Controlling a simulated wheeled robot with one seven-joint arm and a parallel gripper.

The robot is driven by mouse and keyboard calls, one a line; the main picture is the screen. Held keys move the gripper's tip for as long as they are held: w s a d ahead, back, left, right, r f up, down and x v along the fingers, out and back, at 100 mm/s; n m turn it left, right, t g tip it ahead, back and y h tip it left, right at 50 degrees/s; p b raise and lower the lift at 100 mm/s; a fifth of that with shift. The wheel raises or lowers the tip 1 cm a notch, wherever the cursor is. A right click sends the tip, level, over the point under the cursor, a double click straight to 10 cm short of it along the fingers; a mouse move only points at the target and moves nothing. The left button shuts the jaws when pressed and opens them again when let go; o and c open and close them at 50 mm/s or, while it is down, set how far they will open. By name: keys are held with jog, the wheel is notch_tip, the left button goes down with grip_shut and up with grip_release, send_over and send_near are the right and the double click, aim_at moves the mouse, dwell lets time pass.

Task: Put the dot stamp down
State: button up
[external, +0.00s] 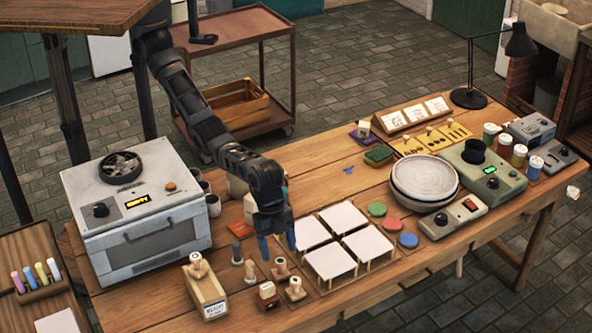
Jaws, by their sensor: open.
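My gripper (277,247) points down over the front middle of the table, left of the white tiles. Its two blue fingers are apart. A small wooden-handled stamp (281,269) stands upright just below and between the fingertips in the picture; I cannot tell whether they touch it. Other small stamps stand close by: a grey one (237,252), a slim pale one (250,271), a red-brown one (268,296) and a wooden one (295,290). The stamp faces are hidden, so I cannot tell which is the dot stamp.
White square tiles (329,262) stand on a board to the right, with colored pads (387,225) beyond. A stack of plates (425,180) stands farther right. A kiln-like oven (140,222) fills the left end. A wooden block (206,293) stands at the front left.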

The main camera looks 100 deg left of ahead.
jog(key=shift+v, duration=2.4)
